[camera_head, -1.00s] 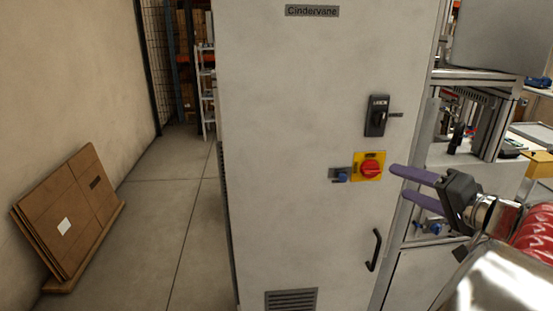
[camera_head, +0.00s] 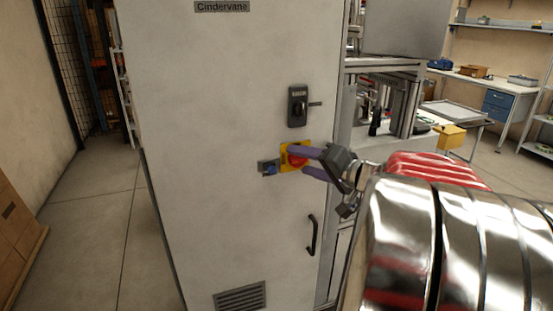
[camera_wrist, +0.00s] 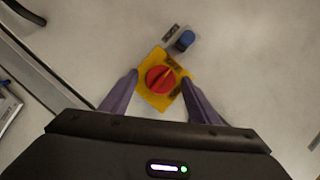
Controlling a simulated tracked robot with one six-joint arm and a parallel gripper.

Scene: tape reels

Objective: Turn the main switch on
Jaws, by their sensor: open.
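The main switch is a red rotary knob (camera_wrist: 160,80) on a yellow plate (camera_wrist: 151,100), mounted on the grey cabinet door (camera_head: 220,100). I cannot tell how far the tips are from the plate.
A small blue part on a grey bracket (camera_head: 267,168) sits just left of the yellow plate. A dark latch handle (camera_head: 298,107) is above, and a black door handle (camera_head: 313,236) is below. A vent (camera_head: 240,297) is low on the door. Open floor (camera_head: 90,220) lies left of the cabinet.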

